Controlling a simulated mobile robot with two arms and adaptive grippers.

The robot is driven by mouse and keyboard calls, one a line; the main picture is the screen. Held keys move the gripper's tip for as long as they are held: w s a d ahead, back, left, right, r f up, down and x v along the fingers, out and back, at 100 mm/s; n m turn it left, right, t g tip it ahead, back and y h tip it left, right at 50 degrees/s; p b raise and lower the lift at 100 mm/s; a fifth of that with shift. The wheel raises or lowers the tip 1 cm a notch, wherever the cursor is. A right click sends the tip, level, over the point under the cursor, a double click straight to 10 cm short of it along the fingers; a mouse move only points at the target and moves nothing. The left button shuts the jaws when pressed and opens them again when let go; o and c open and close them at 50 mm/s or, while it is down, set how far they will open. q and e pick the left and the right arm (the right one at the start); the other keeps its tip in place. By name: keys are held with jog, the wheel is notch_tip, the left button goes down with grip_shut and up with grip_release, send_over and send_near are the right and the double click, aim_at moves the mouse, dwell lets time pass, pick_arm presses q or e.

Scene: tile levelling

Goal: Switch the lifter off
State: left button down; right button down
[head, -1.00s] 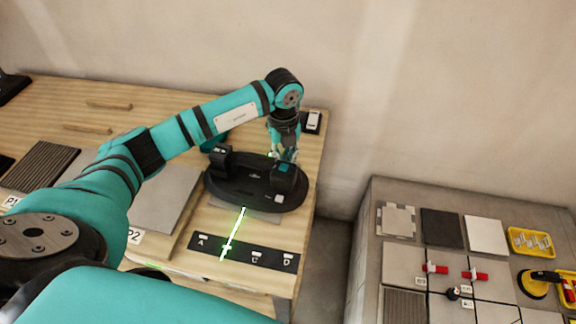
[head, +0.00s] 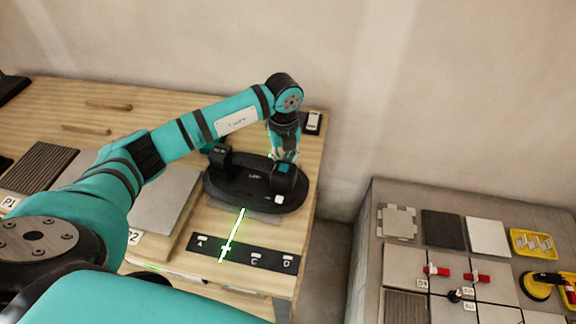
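The lifter (head: 235,187) looks to be the black oval device with upright posts, standing near the right end of the wooden table. A small white square (head: 279,199) shows on its front right edge. My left gripper (head: 285,160) points down at the lifter's right post (head: 284,175), at or just above its top. Its fingertips are small and dark here, so I cannot tell whether they are apart or touch the post. My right gripper is not in view.
A grey plate (head: 262,216) shows under the lifter's front edge. A green line crosses the black lettered strip (head: 274,262). A white-and-black switch-like item (head: 313,121) lies behind. A grey bench (head: 368,235) with tiles and a yellow-handled tool (head: 538,285) stands at right, across a gap.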

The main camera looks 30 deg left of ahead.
pick_arm(q)
jog(key=shift+r+p, duration=2.55)
jog(key=shift+r, duration=0.95)
jog(key=shift+f, duration=0.1)
